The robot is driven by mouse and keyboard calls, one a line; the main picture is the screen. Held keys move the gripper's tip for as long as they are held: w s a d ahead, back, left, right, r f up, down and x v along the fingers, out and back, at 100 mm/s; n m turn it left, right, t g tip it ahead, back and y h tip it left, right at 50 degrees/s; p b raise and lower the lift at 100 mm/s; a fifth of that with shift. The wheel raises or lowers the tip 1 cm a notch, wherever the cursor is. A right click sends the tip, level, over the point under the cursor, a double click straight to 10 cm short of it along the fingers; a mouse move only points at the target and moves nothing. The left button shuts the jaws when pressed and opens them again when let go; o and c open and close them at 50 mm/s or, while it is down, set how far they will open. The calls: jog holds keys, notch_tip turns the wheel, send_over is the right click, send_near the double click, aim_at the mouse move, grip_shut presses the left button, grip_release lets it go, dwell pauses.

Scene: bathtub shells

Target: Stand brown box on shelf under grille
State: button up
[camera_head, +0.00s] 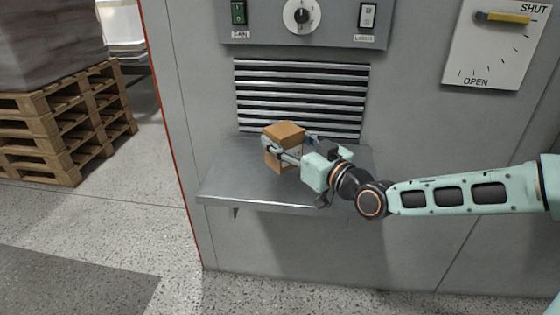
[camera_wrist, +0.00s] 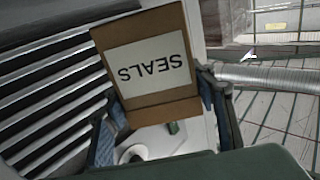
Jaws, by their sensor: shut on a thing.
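The brown box (camera_head: 284,133) is held over the grey shelf (camera_head: 245,192), in front of the grille (camera_head: 300,85). It looks roughly upright; I cannot tell whether its base touches the shelf. My gripper (camera_head: 287,148) comes in from the right and is shut on the box, with a finger on either side. In the wrist view the box (camera_wrist: 150,108) shows a white label reading SEALS, upside down in that picture, between the blue finger pads of my gripper (camera_wrist: 165,118). The grille (camera_wrist: 50,95) fills the left of that view.
A control panel (camera_head: 330,38) with a dial and switches juts out above the grille. A sign plate with a yellow lever (camera_head: 500,18) is at upper right. Wooden pallets (camera_head: 60,125) stand at left. The shelf's left part is clear.

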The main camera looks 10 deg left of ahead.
jog(key=shift+a+f, duration=0.3)
jog(key=shift+w+a+f+b, duration=0.1)
jog(key=shift+a+f+b, duration=0.1)
jog(key=shift+f+b, duration=1.2)
jog(key=shift+f+p, duration=0.3)
jog(key=shift+f, duration=0.05)
jog(key=shift+f, duration=0.15)
jog(key=o, duration=1.4)
